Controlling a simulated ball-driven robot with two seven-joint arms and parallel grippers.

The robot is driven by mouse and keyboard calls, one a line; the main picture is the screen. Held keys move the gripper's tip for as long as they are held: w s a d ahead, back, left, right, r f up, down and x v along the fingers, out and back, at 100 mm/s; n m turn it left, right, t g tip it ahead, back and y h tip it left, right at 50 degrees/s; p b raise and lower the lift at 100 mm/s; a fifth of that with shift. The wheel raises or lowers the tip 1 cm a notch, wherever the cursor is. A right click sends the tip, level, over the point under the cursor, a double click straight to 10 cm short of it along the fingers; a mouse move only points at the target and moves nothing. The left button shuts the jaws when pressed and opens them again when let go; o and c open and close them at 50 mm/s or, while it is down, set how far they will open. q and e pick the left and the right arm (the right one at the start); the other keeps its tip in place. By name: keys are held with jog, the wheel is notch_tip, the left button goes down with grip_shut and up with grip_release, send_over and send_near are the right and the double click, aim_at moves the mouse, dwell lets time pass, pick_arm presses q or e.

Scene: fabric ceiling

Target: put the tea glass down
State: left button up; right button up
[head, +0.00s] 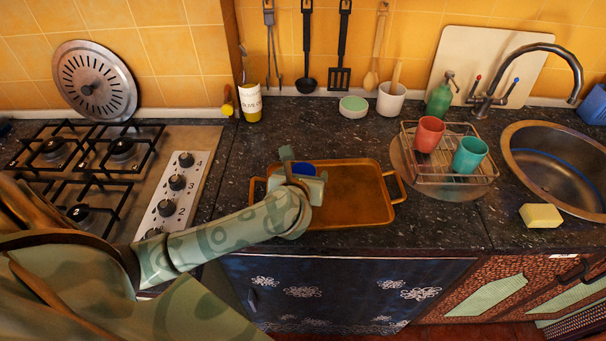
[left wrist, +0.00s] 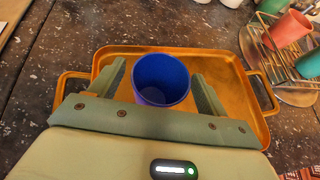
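A blue cup, the only glass-like vessel at my gripper, shows in the left wrist view (left wrist: 161,80) and partly in the head view (head: 304,169). It is upright and empty-looking, over the brown tray (head: 345,207), and appears to stand on it. My left gripper (head: 302,170) is at the cup, with one finger on each side of it. In the left wrist view (left wrist: 158,72) narrow gaps show between the fingers and the cup, so it looks open around it. The cup's base is mostly hidden. My right gripper is not in view.
A wire rack (head: 455,173) with a red cup (head: 429,133) and a teal cup (head: 469,155) stands right of the tray. The sink (head: 560,170) and a yellow sponge (head: 541,215) are further right. The stove (head: 110,170) is left. The tray's right half is bare.

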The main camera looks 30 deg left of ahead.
pick_arm(q)
jog(key=shift+r, duration=0.1)
jog(key=shift+s+r, duration=0.1)
jog(key=shift+r, duration=0.05)
jog(key=p+v, duration=0.2)
jog(key=v, duration=0.9)
jog(key=shift+s+d+p, duration=0.15)
jog(key=shift+s+p, duration=0.15)
jog(key=shift+s, duration=0.05)
